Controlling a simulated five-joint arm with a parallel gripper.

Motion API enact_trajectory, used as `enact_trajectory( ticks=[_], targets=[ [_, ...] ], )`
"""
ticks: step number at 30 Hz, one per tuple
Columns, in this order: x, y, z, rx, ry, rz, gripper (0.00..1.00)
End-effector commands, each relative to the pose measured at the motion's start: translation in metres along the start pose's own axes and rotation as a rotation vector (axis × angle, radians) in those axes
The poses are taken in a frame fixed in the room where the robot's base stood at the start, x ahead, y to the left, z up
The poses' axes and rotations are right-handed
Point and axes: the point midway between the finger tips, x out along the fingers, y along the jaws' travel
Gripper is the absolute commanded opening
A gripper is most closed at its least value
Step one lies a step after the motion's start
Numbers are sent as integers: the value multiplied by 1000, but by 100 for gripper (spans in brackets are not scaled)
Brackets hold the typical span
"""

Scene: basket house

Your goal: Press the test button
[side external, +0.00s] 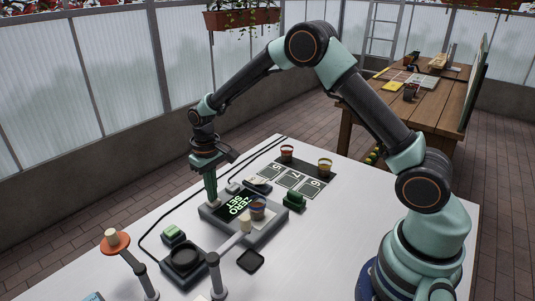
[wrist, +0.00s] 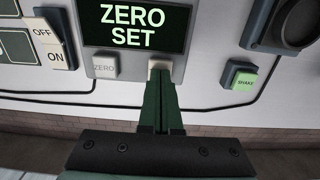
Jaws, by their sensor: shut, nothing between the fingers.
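A grey tester box (side external: 270,230) lies on the white table with a dark screen (wrist: 137,24) lit with the words ZERO SET. On its near edge in the wrist view is a pale ZERO button (wrist: 104,68) and, to its right, a second pale button (wrist: 159,63). My fingers partly cover the second button, and its label cannot be read. My gripper (wrist: 161,74) is shut and empty, pointing down with its tips at this second button. I cannot tell whether they touch it. In the side view my gripper (side external: 213,202) is at the box's left edge.
An OFF/ON switch (wrist: 56,48) lies left of the box in the wrist view, and a green SHAKE button (wrist: 242,81) right of it. In the side view, a black round device (side external: 186,258), a stand with an orange disc (side external: 115,242) and a card mat with pots (side external: 299,178) surround it.

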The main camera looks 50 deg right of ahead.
Motion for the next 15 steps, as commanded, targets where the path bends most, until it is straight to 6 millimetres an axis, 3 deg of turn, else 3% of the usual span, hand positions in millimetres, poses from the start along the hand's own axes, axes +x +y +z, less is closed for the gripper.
enact_trajectory(
  ticks=[15],
  targets=[
    [10,0,0,0,1,0,0]
  ],
)
